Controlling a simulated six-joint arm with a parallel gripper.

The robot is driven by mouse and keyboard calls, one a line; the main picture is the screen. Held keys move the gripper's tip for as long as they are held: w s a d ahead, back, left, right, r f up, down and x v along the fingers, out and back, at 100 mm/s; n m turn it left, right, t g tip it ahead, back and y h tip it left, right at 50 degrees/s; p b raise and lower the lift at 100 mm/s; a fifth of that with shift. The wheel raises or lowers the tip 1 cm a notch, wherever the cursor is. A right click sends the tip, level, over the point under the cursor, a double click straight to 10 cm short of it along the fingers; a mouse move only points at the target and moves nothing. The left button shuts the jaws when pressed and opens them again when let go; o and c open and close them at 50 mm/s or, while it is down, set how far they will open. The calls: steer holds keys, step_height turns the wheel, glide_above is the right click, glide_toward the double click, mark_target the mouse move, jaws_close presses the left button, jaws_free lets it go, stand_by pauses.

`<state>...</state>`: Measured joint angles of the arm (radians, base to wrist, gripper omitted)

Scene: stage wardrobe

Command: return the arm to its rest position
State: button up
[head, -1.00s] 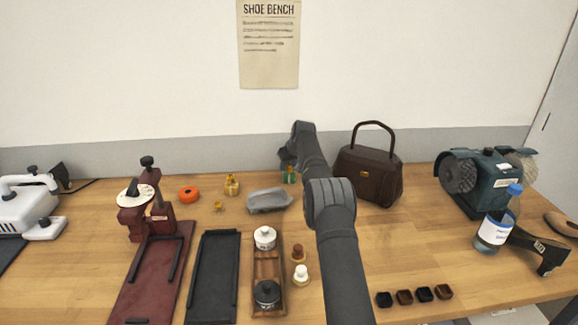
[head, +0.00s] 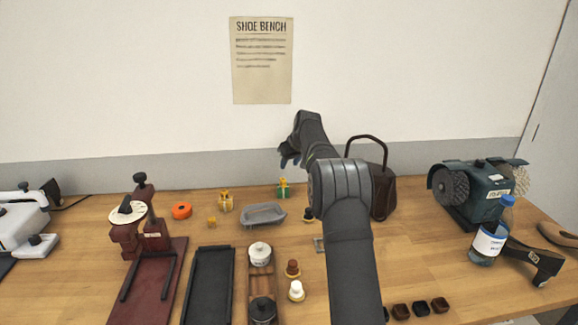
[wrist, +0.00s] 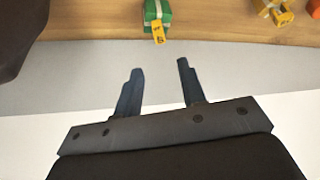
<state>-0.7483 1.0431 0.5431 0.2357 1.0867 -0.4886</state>
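My arm reaches up over the bench in the head view, with its wrist raised in front of the back wall. My gripper (head: 290,159) is at the far end, small and partly turned away in that view. In the wrist view its two dark fingers (wrist: 158,88) stand apart with nothing between them, so it is open and empty. Beyond the fingertips are the grey wall band and the back of the wooden bench (wrist: 210,23).
A green block with yellow (head: 284,188) stands below my gripper; it also shows in the wrist view (wrist: 157,14). A brown handbag (head: 383,194) is right of my arm, partly hidden by it. A grey tray (head: 264,215) and pots on a wooden rack (head: 261,283) lie left.

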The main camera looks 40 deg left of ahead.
mark_target(283, 179)
stand_by(0.3)
steer(key=x, duration=1.2)
steer(key=shift+f, duration=0.1)
steer(key=shift+s+r, duration=0.1)
steer(key=shift+r, duration=0.85)
